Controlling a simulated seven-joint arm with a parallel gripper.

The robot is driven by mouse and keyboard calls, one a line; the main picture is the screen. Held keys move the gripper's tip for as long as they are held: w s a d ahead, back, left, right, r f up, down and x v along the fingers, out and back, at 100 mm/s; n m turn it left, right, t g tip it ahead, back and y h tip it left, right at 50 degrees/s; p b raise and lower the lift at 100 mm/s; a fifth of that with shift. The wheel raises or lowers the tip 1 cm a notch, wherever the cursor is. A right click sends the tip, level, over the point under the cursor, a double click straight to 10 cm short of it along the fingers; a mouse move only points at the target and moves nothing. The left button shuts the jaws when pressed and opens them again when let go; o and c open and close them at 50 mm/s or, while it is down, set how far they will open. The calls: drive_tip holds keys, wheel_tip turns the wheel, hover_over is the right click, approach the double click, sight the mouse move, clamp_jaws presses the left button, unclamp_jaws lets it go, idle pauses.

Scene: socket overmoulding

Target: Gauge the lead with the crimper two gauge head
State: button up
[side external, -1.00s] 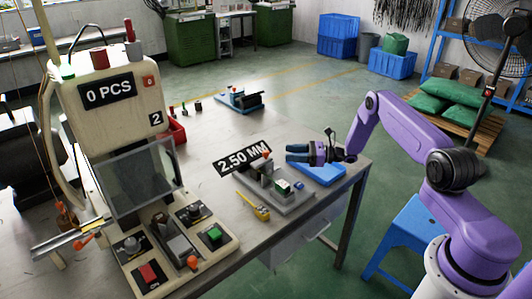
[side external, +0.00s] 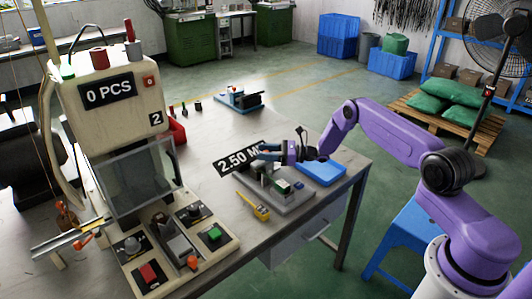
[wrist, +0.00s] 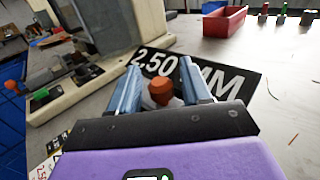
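The gauge head is a grey fixture (side external: 290,204) on the bench with a black "2.50 MM" display (side external: 230,164) standing at its back; the display also shows in the wrist view (wrist: 235,80). My gripper (side external: 264,151) is low over the fixture, its blue fingers partly covering the display. In the wrist view my gripper (wrist: 160,68) is open, with an orange-topped knob (wrist: 160,86) between the fingers and gaps on both sides. Crimper two is the cream machine (side external: 100,130) marked "2" and "0 PCS" at left. I cannot make out a lead at the gauge.
A blue pad (side external: 321,172) lies right of the fixture, and a yellow tool (side external: 256,208) lies in front of it. A red bin (side external: 176,131) stands behind the crimper. A blue device (side external: 240,99) sits at the bench's far end. The bench between is mostly clear.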

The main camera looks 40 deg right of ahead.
clamp_jaws()
drive_tip(key=shift+d, duration=2.45)
drive_tip(key=shift+o, duration=0.9)
unclamp_jaws()
drive_tip(key=shift+d, duration=0.1)
drive_tip(key=shift+s, duration=0.1)
drive_tip(key=v, duration=1.7)
drive_tip(key=shift+s+r, duration=0.1)
